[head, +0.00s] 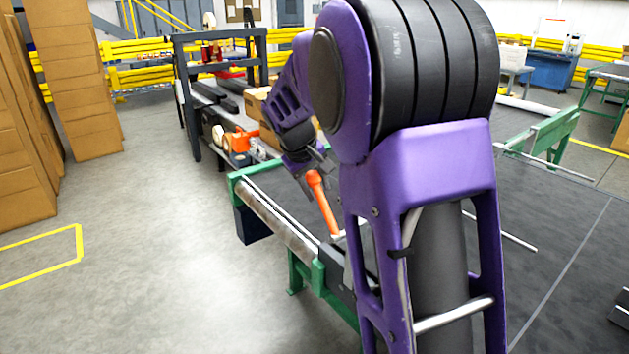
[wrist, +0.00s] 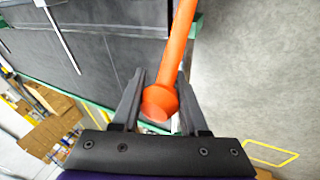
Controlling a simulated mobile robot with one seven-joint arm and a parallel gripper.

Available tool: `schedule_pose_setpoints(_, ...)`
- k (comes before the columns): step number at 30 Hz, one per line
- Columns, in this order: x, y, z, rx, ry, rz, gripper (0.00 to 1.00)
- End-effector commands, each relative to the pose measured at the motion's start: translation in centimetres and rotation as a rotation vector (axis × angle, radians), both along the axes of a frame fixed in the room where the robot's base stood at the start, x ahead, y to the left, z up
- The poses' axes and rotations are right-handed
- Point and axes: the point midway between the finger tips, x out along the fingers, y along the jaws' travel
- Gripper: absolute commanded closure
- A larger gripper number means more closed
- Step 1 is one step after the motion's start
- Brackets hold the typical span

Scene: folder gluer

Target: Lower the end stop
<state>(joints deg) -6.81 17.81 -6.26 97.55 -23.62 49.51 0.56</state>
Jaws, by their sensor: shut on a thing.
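An orange lever (head: 324,205) with a thick knob end rises at a tilt from the near part of the green-framed conveyor (head: 237,188). My gripper (head: 311,172) is shut on the lever's upper end, its fingers either side of the knob. In the wrist view the orange lever (wrist: 178,45) runs up and away from between the fingers of my gripper (wrist: 160,108). The lever's foot is partly hidden by my arm in the head view. I cannot make out the end stop plate itself.
Cardboard boxes (head: 262,103) sit on the line behind my gripper, near an orange unit (head: 240,140). Tall carton stacks (head: 75,75) stand at the left. The grey floor (head: 150,230) left of the conveyor is clear. My arm hides much of the conveyor's right side.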

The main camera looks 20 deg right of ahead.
Motion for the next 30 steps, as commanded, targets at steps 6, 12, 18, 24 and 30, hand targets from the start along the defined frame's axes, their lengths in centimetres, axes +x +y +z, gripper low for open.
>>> schedule_pose_setpoints(6,-0.11,0.0,-0.15,-0.005,0.01,0.003,1.0)
schedule_pose_setpoints(12,-0.12,0.02,-0.19,-0.005,0.011,0.002,1.0)
schedule_pose_setpoints(18,-0.14,0.02,-0.2,-0.005,0.011,0.002,0.3)
schedule_pose_setpoints(24,-0.15,0.02,-0.15,-0.004,0.01,0.002,0.27)
schedule_pose_setpoints(30,-0.27,0.21,0.41,-0.004,0.009,0.001,0.27)
